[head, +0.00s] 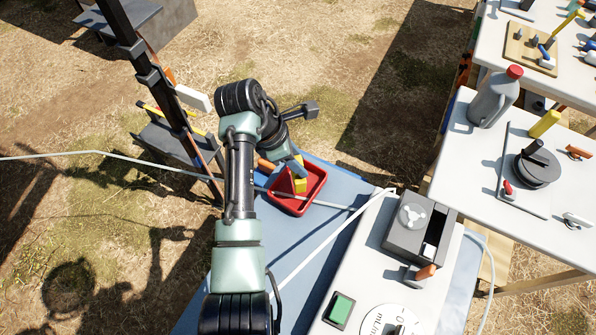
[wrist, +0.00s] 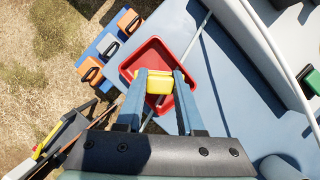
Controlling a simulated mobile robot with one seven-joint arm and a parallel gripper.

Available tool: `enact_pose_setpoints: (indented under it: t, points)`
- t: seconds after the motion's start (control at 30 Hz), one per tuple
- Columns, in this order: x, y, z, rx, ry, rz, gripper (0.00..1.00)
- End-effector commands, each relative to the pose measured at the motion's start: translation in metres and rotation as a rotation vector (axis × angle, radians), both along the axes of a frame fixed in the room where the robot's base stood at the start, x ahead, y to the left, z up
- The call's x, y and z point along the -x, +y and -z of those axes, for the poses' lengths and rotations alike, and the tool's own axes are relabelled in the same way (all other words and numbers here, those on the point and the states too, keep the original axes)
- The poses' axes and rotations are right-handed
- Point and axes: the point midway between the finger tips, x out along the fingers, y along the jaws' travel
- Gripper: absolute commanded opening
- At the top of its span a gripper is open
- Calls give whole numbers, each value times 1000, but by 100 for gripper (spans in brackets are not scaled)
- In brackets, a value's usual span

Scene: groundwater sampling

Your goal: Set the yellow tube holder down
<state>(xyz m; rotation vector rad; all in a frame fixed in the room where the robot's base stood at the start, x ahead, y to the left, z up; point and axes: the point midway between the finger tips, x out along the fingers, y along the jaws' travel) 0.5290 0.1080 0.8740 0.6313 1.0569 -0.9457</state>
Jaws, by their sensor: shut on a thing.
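The yellow tube holder (wrist: 155,83) is a small yellow block between the two blue fingers of my gripper (wrist: 159,79) in the wrist view. My gripper is shut on it. Holder and fingertips are over the red tray (wrist: 138,56), within its outline. In the head view the yellow holder (head: 300,184) shows partly behind my gripper (head: 298,172), over the red tray (head: 320,177). I cannot tell whether the holder touches the tray floor.
The red tray stands on a blue surface (head: 300,245). A grey device (head: 411,238) stands on the white panel to the right. A white table (head: 465,165) holds a grey jug (head: 492,100).

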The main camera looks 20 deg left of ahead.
Motion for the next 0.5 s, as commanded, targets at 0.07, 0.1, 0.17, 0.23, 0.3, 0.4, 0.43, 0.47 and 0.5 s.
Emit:
enact_pose_setpoints:
  t: [0.07, 0.1, 0.17, 0.23, 0.3, 0.4, 0.43, 0.47, 0.5]
  points:
    - [0, 0, 6, 1, 2, 1, 0]
    - [0, 0, 9, 1, 2, 1, 0]
    - [1, 0, 15, 1, 2, 1, 0]
    - [1, 0, 26, 1, 3, 0, 0]
    - [1, 0, 36, 1, 3, 0, 0]
    - [1, 0, 42, -1, 1, 1, 0]
    - [0, 0, 42, -1, 1, 2, 0]
    - [0, 0, 42, -1, 0, 2, 0]
    - [0, 0, 41, 0, -1, 2, 0]
